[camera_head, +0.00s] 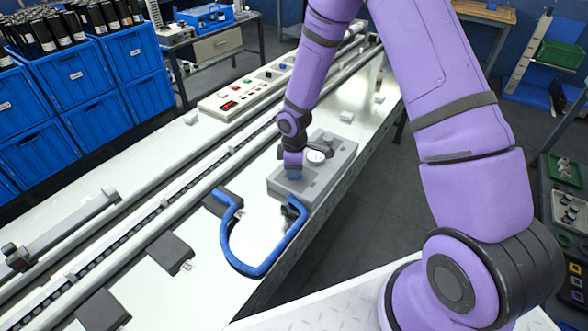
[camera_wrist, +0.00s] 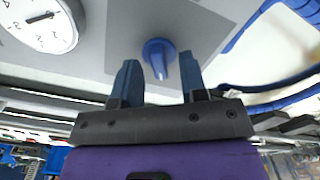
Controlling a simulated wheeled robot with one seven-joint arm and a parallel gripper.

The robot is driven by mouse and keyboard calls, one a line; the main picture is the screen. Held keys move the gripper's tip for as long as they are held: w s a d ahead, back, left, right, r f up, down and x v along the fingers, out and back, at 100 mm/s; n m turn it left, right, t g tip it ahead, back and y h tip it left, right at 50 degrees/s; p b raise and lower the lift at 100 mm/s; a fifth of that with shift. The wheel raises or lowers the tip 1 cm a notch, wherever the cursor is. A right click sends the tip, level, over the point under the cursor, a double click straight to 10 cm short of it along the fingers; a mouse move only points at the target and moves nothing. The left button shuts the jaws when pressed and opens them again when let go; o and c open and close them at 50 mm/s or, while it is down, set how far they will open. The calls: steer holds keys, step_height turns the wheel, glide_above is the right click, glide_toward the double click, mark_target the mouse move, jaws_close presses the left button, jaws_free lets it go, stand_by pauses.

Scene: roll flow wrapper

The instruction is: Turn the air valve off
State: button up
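The air valve's blue knob (camera_wrist: 160,58), with a narrow handle, sits on the face of a grey unit (camera_wrist: 110,35) in the wrist view. The grey unit (camera_head: 338,163) also shows on the machine bed in the head view. My gripper (camera_wrist: 159,63) is open, with one blue-grey finger on each side of the knob's handle. Gaps show between handle and fingers, so it holds nothing. In the head view my gripper (camera_head: 293,173) is low over the near left part of the unit. There the knob cannot be told apart from the fingers.
A round white gauge (camera_wrist: 40,24) is close beside the valve. A blue hose (camera_head: 262,271) loops out near the unit. A control panel (camera_head: 240,95) with buttons lies behind on the bed. Blue bins (camera_head: 77,75) stand at the left.

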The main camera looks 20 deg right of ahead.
steer(key=shift+r, duration=0.1)
step_height(320, 180, up, 11)
steer(key=shift+f, duration=0.2)
stand_by(0.4)
steer(key=s+d+r+m+t, duration=0.1)
steer(key=s+d+r+m, duration=0.1)
steer(key=s+r, duration=0.35)
steer(key=s+d+r+m+t+h, duration=0.1)
steer(key=s+d+r+m, duration=0.1)
steer(key=r, duration=0.7)
steer(key=s+d+r+m, duration=0.1)
steer(key=s+r+m, duration=0.2)
steer(key=r, duration=0.5)
steer(key=s+d+r+m+t, duration=0.1)
steer(key=s+r+m, duration=0.2)
steer(key=s, duration=0.6)
steer(key=s+d+r+m+t+y, duration=0.1)
steer(key=s+r+m+t, duration=0.1)
steer(key=s+r, duration=0.4)
steer(key=s+m, duration=0.1)
steer(key=s, duration=0.3)
steer(key=shift+d, duration=0.25)
